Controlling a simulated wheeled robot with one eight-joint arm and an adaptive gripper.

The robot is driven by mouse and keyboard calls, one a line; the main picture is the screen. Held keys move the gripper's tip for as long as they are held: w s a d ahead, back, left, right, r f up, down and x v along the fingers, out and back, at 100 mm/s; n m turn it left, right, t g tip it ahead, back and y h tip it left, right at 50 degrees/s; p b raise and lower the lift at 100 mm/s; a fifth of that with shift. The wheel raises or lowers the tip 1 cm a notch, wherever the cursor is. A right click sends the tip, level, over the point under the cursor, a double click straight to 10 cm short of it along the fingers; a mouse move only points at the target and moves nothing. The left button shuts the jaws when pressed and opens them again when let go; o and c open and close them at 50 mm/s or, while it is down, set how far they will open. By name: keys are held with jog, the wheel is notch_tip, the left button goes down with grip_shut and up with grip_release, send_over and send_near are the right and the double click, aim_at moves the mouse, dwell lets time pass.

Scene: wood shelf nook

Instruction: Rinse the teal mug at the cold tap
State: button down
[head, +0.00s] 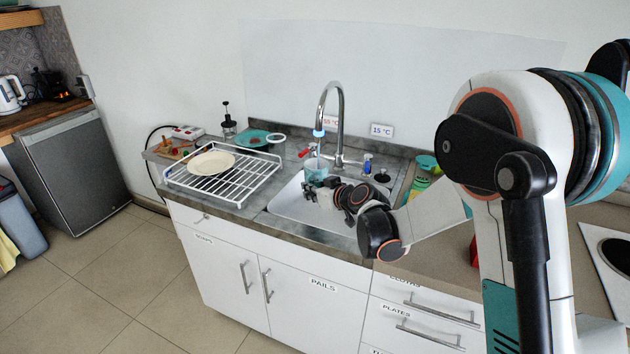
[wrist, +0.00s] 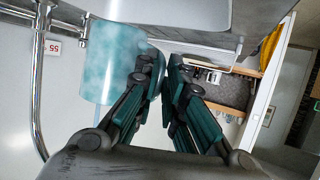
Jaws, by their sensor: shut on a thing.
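The teal mug (head: 316,168) is over the sink (head: 290,203), directly below the spout of the tall chrome tap (head: 341,110). My gripper (head: 312,190) is beside the mug, low over the sink. In the wrist view the mug (wrist: 112,62) is left of my fingertips (wrist: 162,68), which are close together at its side. They are shut on the mug, but the exact grip point is hard to make out. A red "55" sign (head: 331,121) and a blue "15 °C" sign (head: 381,130) are on the wall behind the tap.
A white wire rack (head: 232,187) with a cream plate (head: 211,163) stands left of the sink. A small blue bottle (head: 367,162) and colored items (head: 423,176) are right of the tap. My forearm crosses the counter's front edge.

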jog(key=shift+s+d+b, duration=0.15)
jog(key=shift+s+d, duration=0.65)
jog(key=shift+s, duration=0.25)
jog(key=shift+s+d+b, duration=0.2)
jog(key=shift+s+d, duration=0.55)
jog(key=shift+s, duration=0.25)
jog(key=shift+s+d+b, duration=0.15)
jog(key=shift+s+d, duration=0.65)
jog(key=shift+s, duration=0.25)
jog(key=s+d+r+p, duration=0.2)
jog(key=s+d+r, duration=0.1)
jog(key=s+r, duration=0.1)
jog(key=shift+d, duration=0.1)
dwell(0.3)
